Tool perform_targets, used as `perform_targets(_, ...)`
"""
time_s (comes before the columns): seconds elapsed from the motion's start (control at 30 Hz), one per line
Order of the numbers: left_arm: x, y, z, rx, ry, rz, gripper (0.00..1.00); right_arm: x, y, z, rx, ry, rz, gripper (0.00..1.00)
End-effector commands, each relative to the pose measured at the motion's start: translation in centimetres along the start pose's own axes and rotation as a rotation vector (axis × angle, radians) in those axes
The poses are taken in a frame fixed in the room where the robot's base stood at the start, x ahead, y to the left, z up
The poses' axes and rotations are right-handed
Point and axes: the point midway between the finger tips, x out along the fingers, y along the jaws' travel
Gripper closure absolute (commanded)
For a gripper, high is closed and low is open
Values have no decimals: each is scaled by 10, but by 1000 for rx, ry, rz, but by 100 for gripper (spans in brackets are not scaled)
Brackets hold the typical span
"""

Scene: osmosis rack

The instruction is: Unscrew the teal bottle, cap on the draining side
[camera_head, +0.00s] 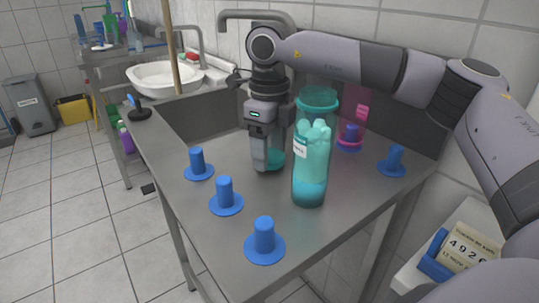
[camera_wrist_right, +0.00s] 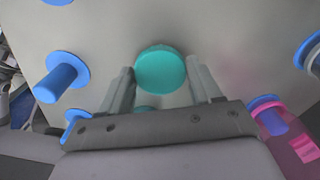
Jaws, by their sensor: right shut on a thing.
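The teal bottle (camera_head: 310,185) stands upright on the steel rack top, translucent, with darker teal in its lower part and a pale teal shape inside. A teal ring shows at its top; no cap is seen on it. My right gripper (camera_head: 267,164) points down just left of and behind the bottle. It is shut on a round teal cap (camera_head: 276,159), low over the steel surface; I cannot tell whether the cap touches it. In the right wrist view the cap (camera_wrist_right: 160,70) sits between the fingertips (camera_wrist_right: 160,80). My left gripper is not in view.
Blue pegs stand in front (camera_head: 264,237), at left (camera_head: 197,162) and at right (camera_head: 393,161). A pink bottle (camera_head: 357,112) is behind the teal one. A tap (camera_head: 258,15) and raised back wall bound the rack (camera_head: 180,215). A white sink (camera_head: 165,78) stands behind left.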

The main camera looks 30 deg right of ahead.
Motion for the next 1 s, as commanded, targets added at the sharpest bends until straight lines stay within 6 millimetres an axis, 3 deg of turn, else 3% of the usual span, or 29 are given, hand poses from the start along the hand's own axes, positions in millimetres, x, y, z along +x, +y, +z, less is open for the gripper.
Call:
perform_targets(0.1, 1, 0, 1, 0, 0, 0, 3, 12, 0, 0, 1, 0, 1, 73)
perform_targets(0.5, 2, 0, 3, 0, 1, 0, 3, 17, 0, 0, 0, 0, 0, 73)
perform_targets(0.53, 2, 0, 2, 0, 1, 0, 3, 15, 0, 0, 0, -1, 0, 27)
perform_targets(0.6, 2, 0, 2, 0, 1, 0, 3, 15, 0, 0, 0, -1, 0, 11)
perform_targets(0.87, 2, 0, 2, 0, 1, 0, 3, 14, 0, 0, 0, -1, 0, 11)
perform_targets(1.0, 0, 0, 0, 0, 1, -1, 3, 5, 0, 1, 1, -4, 0, 11)
